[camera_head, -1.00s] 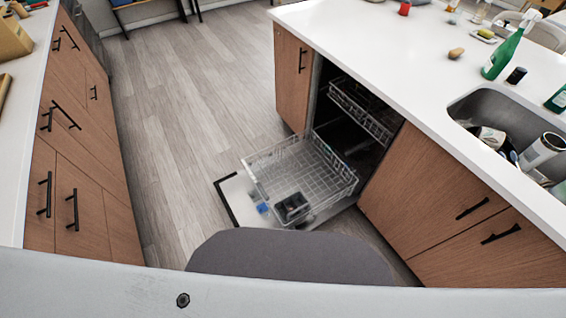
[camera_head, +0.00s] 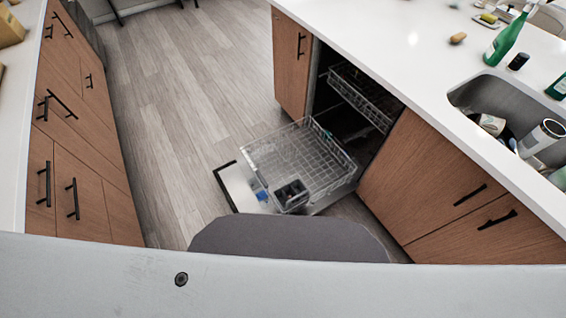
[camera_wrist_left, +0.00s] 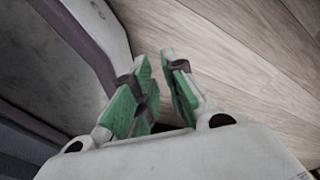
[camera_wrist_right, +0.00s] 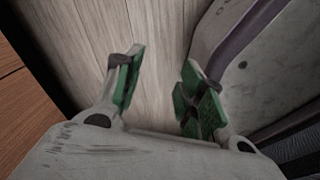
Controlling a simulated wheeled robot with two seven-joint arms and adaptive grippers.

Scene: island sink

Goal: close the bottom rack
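The bottom rack (camera_head: 321,168) is a wire rack pulled out over the lowered dishwasher door (camera_head: 236,187). A dark cutlery basket (camera_head: 291,195) and a small blue item (camera_head: 262,196) are at its near left corner. The dishwasher (camera_head: 347,124) stands open in the island. In the left wrist view my left gripper (camera_wrist_left: 163,85) has its green-padded fingers apart with nothing between them. In the right wrist view my right gripper (camera_wrist_right: 160,88) also has its fingers apart and empty. Neither gripper shows in the head view, and the rack shows in neither wrist view.
The upper rack (camera_head: 361,96) sits inside the dishwasher. The island counter (camera_head: 420,45) holds bottles and a sink (camera_head: 500,98) with dishes. Drawers (camera_head: 80,130) line the left side. Wood floor (camera_head: 185,90) is clear between them.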

